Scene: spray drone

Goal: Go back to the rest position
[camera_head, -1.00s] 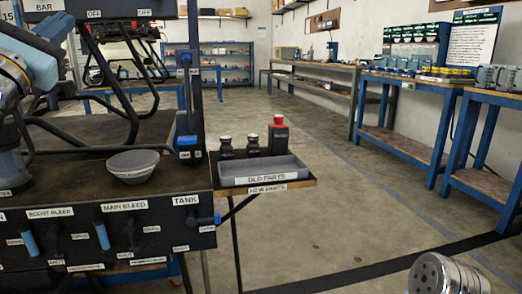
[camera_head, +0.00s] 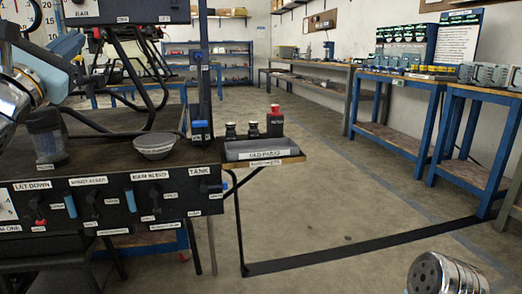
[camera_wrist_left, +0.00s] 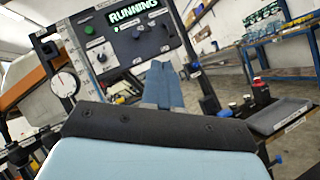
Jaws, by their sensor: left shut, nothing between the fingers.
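My left arm comes in from the left in the head view, with chrome joints and a light blue part near the bench's upright frame. My left gripper shows in the left wrist view (camera_wrist_left: 164,84), its blue fingers together and empty, pointing toward the control panel (camera_wrist_left: 128,38) with a lit "RUNNING" display. My right gripper is not in view.
The dark workbench front (camera_head: 110,205) has labelled valves. Blue benches (camera_head: 440,100) line the right wall. The middle floor is clear.

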